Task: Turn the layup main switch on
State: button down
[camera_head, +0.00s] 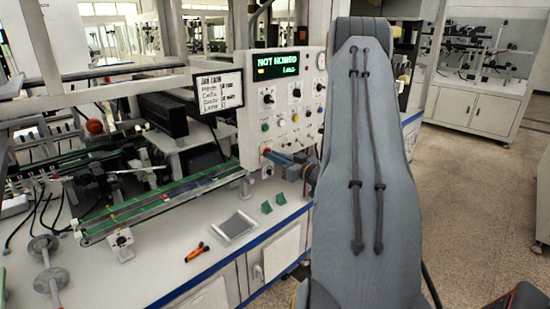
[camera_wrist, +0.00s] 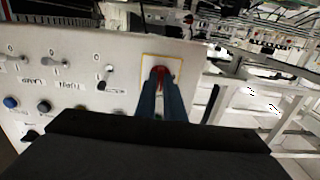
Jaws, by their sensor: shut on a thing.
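The main switch is a red rotary knob (camera_wrist: 160,72) on a yellow-edged white plate (camera_wrist: 176,61), low on the white control panel (camera_head: 285,98). My gripper (camera_head: 270,154) reaches the panel's lower left corner from the right. In the wrist view, the two blue fingers of my gripper (camera_wrist: 160,84) are shut on the red knob, one on each side. The fingers hide much of the knob, so its exact angle cannot be told. The panel's display (camera_head: 277,65) reads "NOT HOMED" in green.
Other toggles and buttons sit beside the switch, including a toggle (camera_wrist: 106,75) and a blue button (camera_wrist: 11,102). A small sign (camera_head: 218,92) stands left of the panel. A metal tray (camera_head: 234,225) and orange-handled tool (camera_head: 197,252) lie on the bench (camera_head: 165,278).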

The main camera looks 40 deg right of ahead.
jog(key=c, duration=1.9)
grip_release()
jog(key=shift+o, duration=0.2)
jog(key=s+b, duration=0.2)
jog(key=s, duration=0.6)
jog(key=shift+d, duration=0.3)
jog(key=shift+w, duration=0.1)
jog(key=w+a+f+g+h, duration=0.1)
jog(key=w+a+f+g, duration=0.2)
jog(key=a, duration=0.5)
jog(key=w+a+g+h, duration=0.2)
jog(key=w+a+g, duration=0.1)
jog(key=a+g, duration=0.3)
jog(key=s+a+f+g+y+b, duration=0.1)
jog(key=s+a+g, duration=0.6)
jog(key=s+a, duration=1.5)
jog(key=a+f, duration=0.1)
jog(key=a, duration=0.1)
jog(key=shift+s+a+m+g+y, duration=0.15)
jog(key=shift+a+m+g+y, duration=0.15)
jog(key=shift+a+m+y, duration=0.1)
